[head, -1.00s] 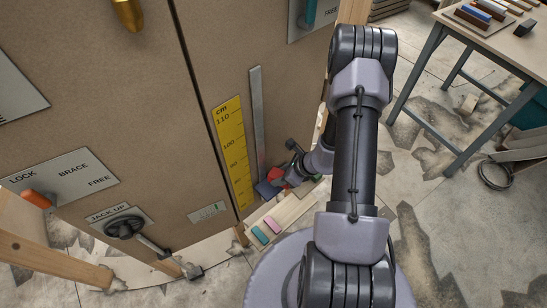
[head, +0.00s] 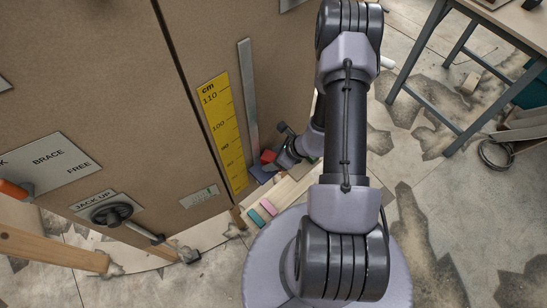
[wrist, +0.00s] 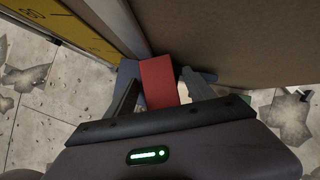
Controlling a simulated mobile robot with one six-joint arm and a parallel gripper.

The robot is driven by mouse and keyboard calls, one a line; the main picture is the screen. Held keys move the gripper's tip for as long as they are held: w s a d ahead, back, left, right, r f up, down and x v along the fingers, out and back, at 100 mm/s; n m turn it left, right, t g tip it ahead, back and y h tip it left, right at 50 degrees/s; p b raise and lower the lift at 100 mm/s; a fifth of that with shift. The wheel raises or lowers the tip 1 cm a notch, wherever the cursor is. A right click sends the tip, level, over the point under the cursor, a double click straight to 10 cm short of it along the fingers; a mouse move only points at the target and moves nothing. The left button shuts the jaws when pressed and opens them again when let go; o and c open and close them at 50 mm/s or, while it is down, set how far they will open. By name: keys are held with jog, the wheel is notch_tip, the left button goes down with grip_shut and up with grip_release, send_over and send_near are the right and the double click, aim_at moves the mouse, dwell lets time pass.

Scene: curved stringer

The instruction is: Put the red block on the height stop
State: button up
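The red block (head: 268,156) is at the lower end of the metal strip beside the yellow scale. It also shows in the wrist view (wrist: 159,82). A blue piece (head: 261,175), which looks like the height stop, sits just below the block; in the wrist view, part of it (wrist: 128,70) shows beside the block. I cannot tell whether the block touches it. My gripper (head: 277,160) reaches in from the right. In the wrist view, the fingers lie close on both sides of the red block and appear shut on it; the near end is partly hidden by my gripper body.
The yellow scale (head: 222,135) and metal strip (head: 249,100) are on the brown panel. A teal block (head: 254,216) and a pink block (head: 269,208) lie on a pale board below. A crank (head: 112,212) is at lower left, and a table (head: 510,28) stands at right.

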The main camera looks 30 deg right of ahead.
jog(key=shift+r, duration=0.1)
jog(key=p+v, duration=0.4)
jog(key=v, duration=0.8)
